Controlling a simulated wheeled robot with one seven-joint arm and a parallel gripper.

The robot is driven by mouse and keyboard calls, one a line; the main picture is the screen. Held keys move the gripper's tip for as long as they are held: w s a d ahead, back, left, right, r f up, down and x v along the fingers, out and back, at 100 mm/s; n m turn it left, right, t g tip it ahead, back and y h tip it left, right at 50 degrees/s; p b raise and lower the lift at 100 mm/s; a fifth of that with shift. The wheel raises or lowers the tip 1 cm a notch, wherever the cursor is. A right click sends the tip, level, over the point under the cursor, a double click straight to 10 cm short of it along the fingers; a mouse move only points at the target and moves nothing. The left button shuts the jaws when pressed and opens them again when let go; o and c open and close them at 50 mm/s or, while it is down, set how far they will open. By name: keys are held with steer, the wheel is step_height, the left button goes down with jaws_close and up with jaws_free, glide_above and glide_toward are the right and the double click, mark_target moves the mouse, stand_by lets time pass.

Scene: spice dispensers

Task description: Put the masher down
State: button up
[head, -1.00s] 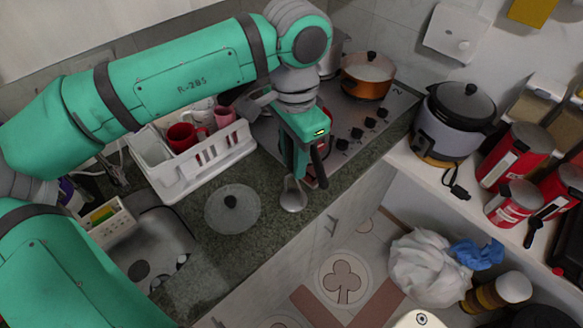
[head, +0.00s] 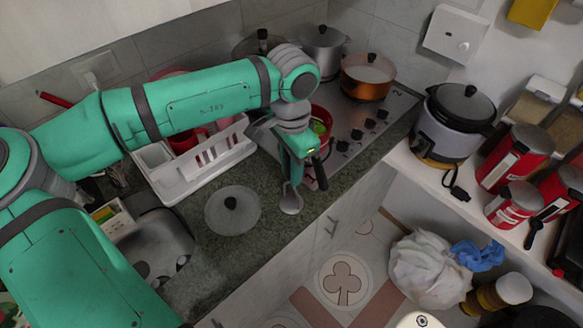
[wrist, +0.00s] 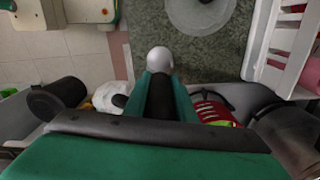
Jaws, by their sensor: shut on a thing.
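My gripper (head: 291,182) is shut on the masher, above the counter's front edge beside the stove. The masher's rounded grey head (head: 291,201) hangs below the fingers, over or at the counter; I cannot tell if it touches. In the wrist view, the masher's dark handle lies between my green fingers (wrist: 160,85), and its pale grey end (wrist: 160,57) shows just past them. My gripper hides most of the handle in the head view.
A round lid (head: 232,212) lies on the counter (head: 262,243) to the left. A white dish rack (head: 215,165) is behind it. Counter around the lid is clear.

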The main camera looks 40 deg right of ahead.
steer(key=shift+f, duration=0.1)
steer(key=o, duration=1.1)
steer(key=shift+c, duration=0.2)
step_height(320, 180, up, 12)
steer(key=shift+r, duration=0.15)
